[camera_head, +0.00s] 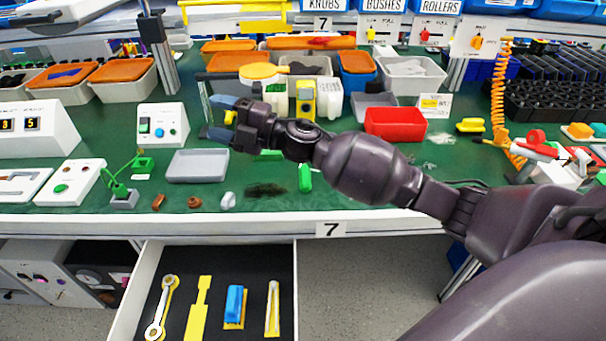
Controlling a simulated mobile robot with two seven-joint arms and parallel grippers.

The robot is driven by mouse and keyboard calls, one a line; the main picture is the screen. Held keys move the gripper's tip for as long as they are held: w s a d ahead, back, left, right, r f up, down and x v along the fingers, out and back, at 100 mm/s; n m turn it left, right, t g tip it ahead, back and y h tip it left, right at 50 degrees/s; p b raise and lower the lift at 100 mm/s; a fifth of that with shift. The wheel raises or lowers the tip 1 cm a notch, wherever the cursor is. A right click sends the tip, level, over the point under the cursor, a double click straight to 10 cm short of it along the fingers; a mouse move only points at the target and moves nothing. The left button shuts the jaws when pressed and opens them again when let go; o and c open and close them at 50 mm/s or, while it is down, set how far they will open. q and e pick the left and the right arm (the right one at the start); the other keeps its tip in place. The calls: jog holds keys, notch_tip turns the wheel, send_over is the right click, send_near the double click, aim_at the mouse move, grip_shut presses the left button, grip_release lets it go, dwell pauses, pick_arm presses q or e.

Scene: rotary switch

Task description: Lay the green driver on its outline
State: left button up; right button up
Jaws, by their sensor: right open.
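The green driver (305,178) lies on the green bench top near the front edge, its green handle pointing towards me; its far end is hidden behind my right arm. A bare yellow driver-shaped outline (199,308) shows in the open drawer (143,294) below the bench, between a wrench and a blue tool. My right gripper (211,118) is open, with nothing seen between its fingers. It is held above the bench, to the left of and farther back than the driver. My left gripper is not in view.
In the drawer, the wrench (158,312), blue tool (235,304) and a slim pale tool (272,308) lie on yellow shapes. A grey tray (197,166), a red bin (395,124) and a switch box (163,126) stand on the bench. The bench's front edge overhangs the drawer's back.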

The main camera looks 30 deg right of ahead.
jog(key=w+n+g, duration=0.1)
jog(key=n+g, duration=0.2)
jog(key=n, duration=0.1)
jog(key=g+h+b, duration=0.1)
jog(key=g+h, duration=1)
jog(key=h, duration=0.4)
send_over(305, 169)
notch_tip(305, 169, down, 12)
jog(key=f, duration=0.3)
jog(key=f+b, duration=0.1)
jog(key=shift+s+f, duration=0.3)
jog(key=shift+f, duration=0.45)
jog(key=shift+w+f, duration=0.1)
jog(key=shift+f, duration=0.25)
jog(key=f, duration=0.2)
jog(key=f+b, duration=0.1)
jog(key=f, duration=0.1)
jog(key=shift+w+f+b, duration=0.2)
jog(key=shift+f+b, duration=0.1)
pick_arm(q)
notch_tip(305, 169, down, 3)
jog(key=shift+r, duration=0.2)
pick_arm(e)
jog(key=shift+r, duration=0.15)
